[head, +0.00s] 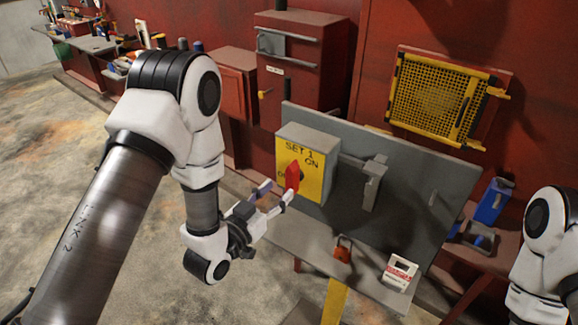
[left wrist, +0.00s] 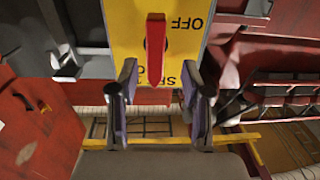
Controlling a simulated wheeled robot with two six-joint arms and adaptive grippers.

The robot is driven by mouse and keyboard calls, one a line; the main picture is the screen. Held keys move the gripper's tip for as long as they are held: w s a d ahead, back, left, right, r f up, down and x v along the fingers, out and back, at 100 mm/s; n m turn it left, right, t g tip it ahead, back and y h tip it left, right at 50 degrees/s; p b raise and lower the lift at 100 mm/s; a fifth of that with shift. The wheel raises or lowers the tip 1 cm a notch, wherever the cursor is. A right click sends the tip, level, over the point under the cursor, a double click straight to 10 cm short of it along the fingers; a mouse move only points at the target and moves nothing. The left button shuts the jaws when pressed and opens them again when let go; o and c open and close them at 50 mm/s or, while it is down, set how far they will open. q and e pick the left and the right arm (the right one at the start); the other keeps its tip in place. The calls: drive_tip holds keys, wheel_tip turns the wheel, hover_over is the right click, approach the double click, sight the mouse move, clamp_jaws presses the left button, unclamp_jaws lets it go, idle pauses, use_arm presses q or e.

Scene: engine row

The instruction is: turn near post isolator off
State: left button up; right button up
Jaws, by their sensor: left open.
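The isolator is a yellow-faced grey box (head: 305,165) on a grey upright panel, marked "SET 1" and "ON" in the head view. Its red handle (head: 292,177) stands roughly upright on the face. In the left wrist view the red handle (left wrist: 155,48) runs up the picture, with "OFF" upside down to its right. My left gripper (head: 274,196) is open just in front of the handle. In the left wrist view its fingers (left wrist: 158,95) stand apart on either side of the handle's line, with a gap to each side. My right gripper is out of view.
A red padlock (head: 342,250) and a white device (head: 399,273) are on the grey shelf below the panel. A grey lever bracket (head: 372,180) sits right of the box. A yellow mesh guard (head: 432,97) and red cabinet (head: 299,60) are behind. Floor at left is open.

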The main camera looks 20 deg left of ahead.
sight(289, 183)
use_arm(q)
drive_tip(key=p+x, duration=0.1)
drive_tip(key=x, duration=0.2)
drive_tip(key=p+x, duration=0.1)
drive_tip(key=x, duration=0.2)
drive_tip(key=shift+s+d+r, duration=0.1)
drive_tip(key=shift+s+d, duration=0.05)
drive_tip(key=shift+d, duration=0.25)
drive_tip(key=shift+a, duration=0.25)
drive_tip(key=shift+c, duration=0.4)
drive_tip(key=shift+d, duration=0.15)
clamp_jaws()
